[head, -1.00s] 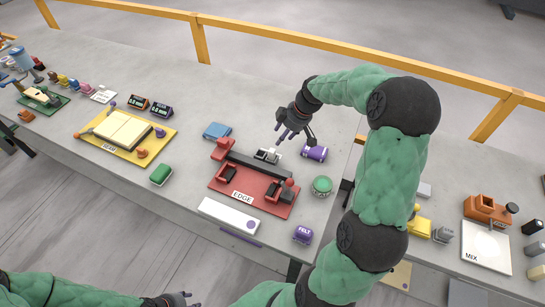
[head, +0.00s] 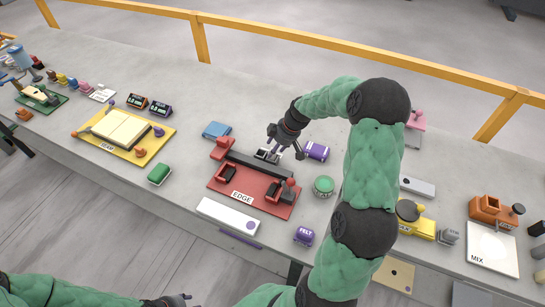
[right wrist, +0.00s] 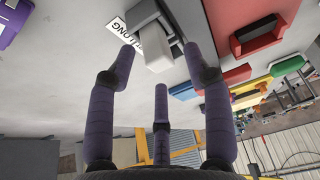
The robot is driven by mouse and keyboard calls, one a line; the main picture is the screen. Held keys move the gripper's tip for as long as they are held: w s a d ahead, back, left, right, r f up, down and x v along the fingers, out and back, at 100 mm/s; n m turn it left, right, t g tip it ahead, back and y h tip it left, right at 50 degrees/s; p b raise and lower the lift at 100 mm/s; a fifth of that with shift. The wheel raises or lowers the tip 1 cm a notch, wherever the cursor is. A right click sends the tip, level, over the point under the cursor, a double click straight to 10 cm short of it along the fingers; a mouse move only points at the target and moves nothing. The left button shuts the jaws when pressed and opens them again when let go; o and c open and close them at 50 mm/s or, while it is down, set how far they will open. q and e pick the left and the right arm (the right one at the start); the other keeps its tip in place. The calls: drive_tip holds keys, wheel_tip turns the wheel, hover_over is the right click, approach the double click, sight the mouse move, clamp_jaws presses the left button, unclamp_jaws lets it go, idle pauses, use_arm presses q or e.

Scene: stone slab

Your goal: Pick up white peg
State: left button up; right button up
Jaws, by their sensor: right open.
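The white peg (right wrist: 158,55) shows in the right wrist view as a pale block in a grey holder (right wrist: 150,14), beside a white label (right wrist: 122,30) partly reading LONG. My right gripper (right wrist: 157,62) is open, with its purple fingers spread around the peg's end; I cannot tell whether they touch it. In the head view the right gripper (head: 278,152) is low over the small dark holder (head: 266,157) behind the red EDGE fixture, and the peg is mostly hidden there. My left gripper (head: 180,299) is at the bottom edge, partly cut off.
The red EDGE fixture (head: 228,199) stands just in front of the holder. A purple cylinder (head: 316,151) lies close to the right, with a green round tin (head: 324,186) nearer the front. A blue block (head: 216,130) lies to the left. Bare slab lies behind the holder.

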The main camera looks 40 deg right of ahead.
drive_tip(key=shift+x, duration=0.8)
clamp_jaws()
drive_tip(key=shift+r, duration=0.15)
